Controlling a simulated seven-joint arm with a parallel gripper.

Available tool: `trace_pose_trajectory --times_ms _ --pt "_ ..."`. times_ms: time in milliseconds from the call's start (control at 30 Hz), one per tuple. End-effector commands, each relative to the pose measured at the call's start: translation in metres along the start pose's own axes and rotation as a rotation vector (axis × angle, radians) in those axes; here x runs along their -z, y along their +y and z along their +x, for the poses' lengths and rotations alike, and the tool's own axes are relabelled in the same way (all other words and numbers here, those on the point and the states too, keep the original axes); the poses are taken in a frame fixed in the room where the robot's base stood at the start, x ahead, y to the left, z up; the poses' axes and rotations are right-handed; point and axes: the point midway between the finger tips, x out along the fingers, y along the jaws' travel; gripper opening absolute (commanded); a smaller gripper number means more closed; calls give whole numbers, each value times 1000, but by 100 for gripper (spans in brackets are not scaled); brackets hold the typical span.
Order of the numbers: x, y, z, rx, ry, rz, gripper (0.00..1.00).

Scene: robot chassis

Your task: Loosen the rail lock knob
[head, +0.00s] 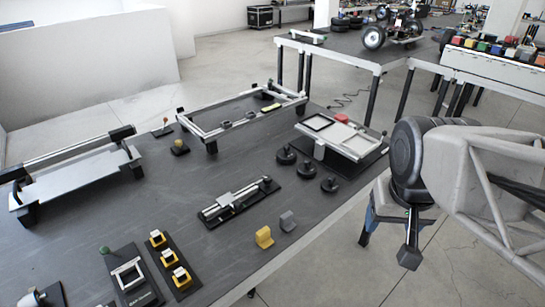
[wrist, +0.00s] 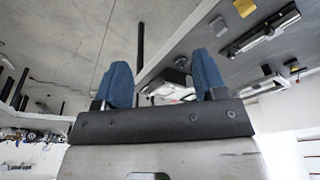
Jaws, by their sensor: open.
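A small rail unit (head: 236,203), a silver rail with a light carriage block on a black base, lies in the middle of the dark table. Small dark parts (head: 266,182) sit at its far right end; I cannot tell whether one is the lock knob. The unit shows inverted at the upper right of the wrist view (wrist: 262,34). My gripper (wrist: 164,72) is open and empty, its two blue fingers wide apart. In the head view my gripper (head: 372,218) is partly hidden behind my arm, right of the table's edge and well away from the rail.
Yellow (head: 264,237) and grey (head: 287,221) blocks lie right of the rail. Several black round knobs (head: 305,169) stand beyond it, near a framed fixture (head: 340,137). Yellow-and-white blocks (head: 168,258) are at the front left. Bare table surrounds the rail.

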Motion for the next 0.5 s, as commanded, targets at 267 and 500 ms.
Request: trace_pose_trajectory --times_ms 267,500 --pt "54 -16 7 5 -27 66 65" --pt "103 -35 19 7 -48 131 65"
